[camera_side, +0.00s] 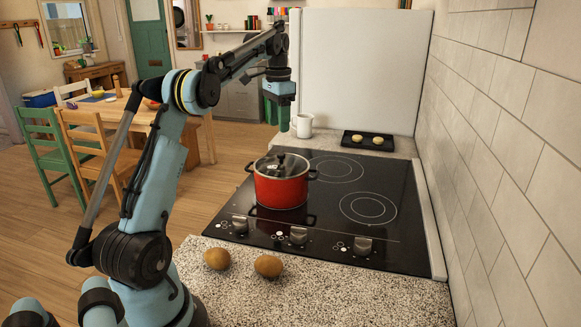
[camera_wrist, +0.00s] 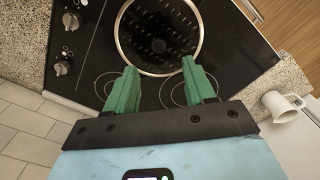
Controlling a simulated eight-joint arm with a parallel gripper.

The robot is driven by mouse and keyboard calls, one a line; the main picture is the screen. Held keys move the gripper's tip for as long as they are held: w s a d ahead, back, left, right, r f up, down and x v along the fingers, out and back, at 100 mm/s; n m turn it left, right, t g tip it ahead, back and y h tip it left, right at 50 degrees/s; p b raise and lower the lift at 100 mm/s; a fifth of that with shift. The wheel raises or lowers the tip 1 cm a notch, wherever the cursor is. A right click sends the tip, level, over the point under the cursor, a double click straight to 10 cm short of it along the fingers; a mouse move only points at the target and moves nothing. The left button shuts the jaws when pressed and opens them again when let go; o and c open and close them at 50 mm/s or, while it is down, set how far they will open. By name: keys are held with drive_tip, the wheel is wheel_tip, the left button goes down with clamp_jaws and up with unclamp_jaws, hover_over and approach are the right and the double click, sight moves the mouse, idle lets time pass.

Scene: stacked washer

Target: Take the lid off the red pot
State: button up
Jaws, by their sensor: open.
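The red pot (camera_side: 281,187) stands on the black cooktop, on its left part in the side view. Its glass lid (camera_side: 281,165) with a dark knob (camera_side: 281,157) sits on top of it. In the wrist view the lid (camera_wrist: 185,40) shows from above as a round pane with a pale rim, and its dark knob (camera_wrist: 158,45) is near the middle. My gripper (camera_wrist: 155,78) is open and empty, its green fingers apart. In the side view my gripper (camera_side: 284,127) hangs above and behind the pot, clear of the lid.
The black cooktop (camera_side: 385,232) has knobs along its front edge. Two round brown items, perhaps potatoes (camera_side: 268,266), lie on the front counter. A white mug (camera_side: 304,126) and a dark tray (camera_side: 369,141) with two pale items stand at the back. A tiled wall bounds the right.

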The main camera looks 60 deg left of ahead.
sight(281, 154)
drive_tip(key=shift+w+d+f, duration=0.1)
drive_tip(key=shift+w+f, duration=0.05)
drive_tip(key=shift+f, duration=2.5)
drive_tip(key=shift+w+d+f, duration=0.1)
drive_tip(key=shift+f, duration=2.55)
clamp_jaws()
